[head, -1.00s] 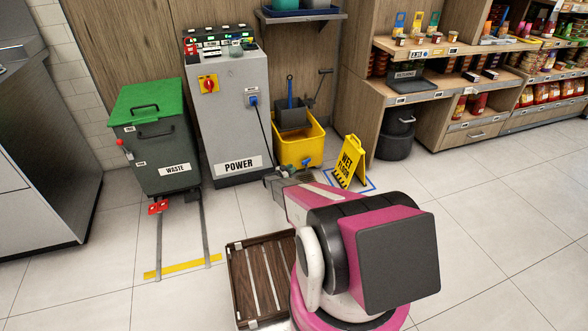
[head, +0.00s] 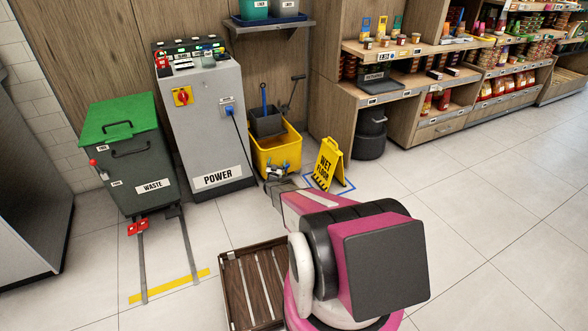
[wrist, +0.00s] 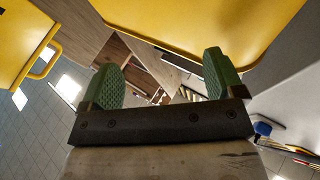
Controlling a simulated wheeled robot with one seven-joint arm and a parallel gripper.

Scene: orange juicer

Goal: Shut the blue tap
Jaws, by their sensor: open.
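The yellow mop bucket (head: 277,150) stands against the wall, right of the grey power cabinet. A small blue part, which may be the tap (head: 287,168), shows low on its front, partly hidden beside my gripper (head: 276,176). In the wrist view my gripper (wrist: 164,80) is open, its two green pads wide apart with nothing between them. The bucket's yellow wall (wrist: 200,20) fills the top of that view, just beyond the fingers. I cannot make out the tap between the fingers there.
The power cabinet (head: 205,125) with its blue plug (head: 228,108) stands left of the bucket. A yellow wet floor sign (head: 326,163) stands close on the right. A slatted wooden crate (head: 250,290) lies in front. Open floor (head: 460,230) extends right.

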